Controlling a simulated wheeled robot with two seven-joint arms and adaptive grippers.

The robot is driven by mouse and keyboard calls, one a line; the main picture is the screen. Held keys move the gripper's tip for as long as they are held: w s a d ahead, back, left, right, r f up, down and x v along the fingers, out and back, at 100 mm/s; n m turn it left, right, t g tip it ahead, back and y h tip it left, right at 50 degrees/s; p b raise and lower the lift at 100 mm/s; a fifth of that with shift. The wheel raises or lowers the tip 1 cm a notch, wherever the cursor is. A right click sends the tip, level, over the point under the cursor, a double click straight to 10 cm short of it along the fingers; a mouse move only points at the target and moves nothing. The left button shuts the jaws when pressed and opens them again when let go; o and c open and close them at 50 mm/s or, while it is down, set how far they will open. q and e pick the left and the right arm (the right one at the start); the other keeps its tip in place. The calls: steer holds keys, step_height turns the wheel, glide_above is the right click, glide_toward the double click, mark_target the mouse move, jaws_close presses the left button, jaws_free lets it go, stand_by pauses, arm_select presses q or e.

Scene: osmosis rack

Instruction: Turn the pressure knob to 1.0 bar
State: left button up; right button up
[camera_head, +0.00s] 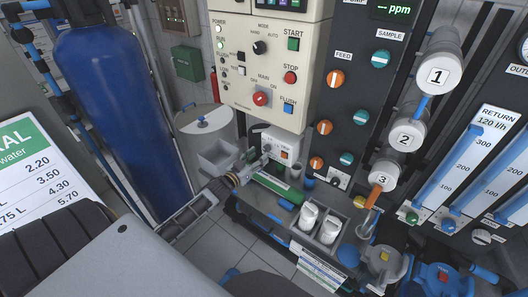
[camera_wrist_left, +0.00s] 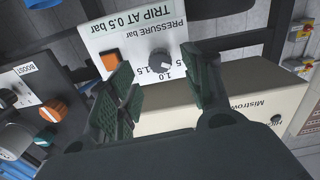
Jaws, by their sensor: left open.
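The pressure knob (camera_wrist_left: 160,60) is a grey round knob on a white panel (camera_wrist_left: 120,36) marked "PRESSURE bar" and "TRIP AT 0.5 bar". Marks 1.0 and 1.5 show beside it; its exact setting is not clear. My left gripper (camera_head: 262,157) is open and empty. In the left wrist view its dark green finger pads stand on either side of the knob, with no visible contact. In the head view it is in front of a small white box (camera_head: 287,131), and the knob itself cannot be made out there. My right gripper is not in view.
A beige control cabinet (camera_head: 262,90) hangs above the gripper. White bottles (camera_head: 308,217) stand in a grey holder below right. A blue tank (camera_head: 112,110) is at left.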

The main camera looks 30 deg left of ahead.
mark_target(265, 150)
arm_select(q)
steer(key=shift+w+d, duration=0.2)
steer(key=shift+w, duration=2.15)
steer(key=c, duration=1)
steer(key=shift+c, duration=0.2)
